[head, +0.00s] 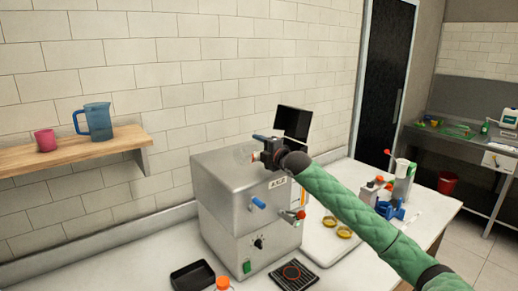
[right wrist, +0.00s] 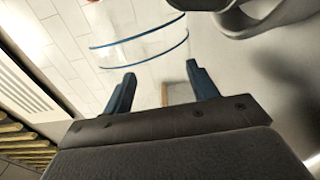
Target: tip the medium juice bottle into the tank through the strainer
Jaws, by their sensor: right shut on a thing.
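The tank appears to be the steel box (head: 245,205) with a tap at its front. My right gripper (head: 266,150) is over its top. In the right wrist view, the gripper (right wrist: 162,88) has its fingers apart around a clear, blue-banded vessel (right wrist: 140,48), which it holds. This looks like the juice bottle; its size and contents cannot be told. In the head view a faint clear round shape (head: 243,153) shows beside the gripper, tilted over the tank. A grey rounded metal part (right wrist: 262,22) shows close by at the upper right; I cannot tell whether it is the strainer. My left gripper is out of view.
A black tray (head: 192,278), an orange-capped bottle (head: 223,284) and a dark scale-like pad (head: 293,276) lie in front of the tank. Bottles and a blue tool (head: 390,210) crowd the right. A shelf (head: 75,153) holds a blue jug (head: 95,121) and pink cup (head: 45,140).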

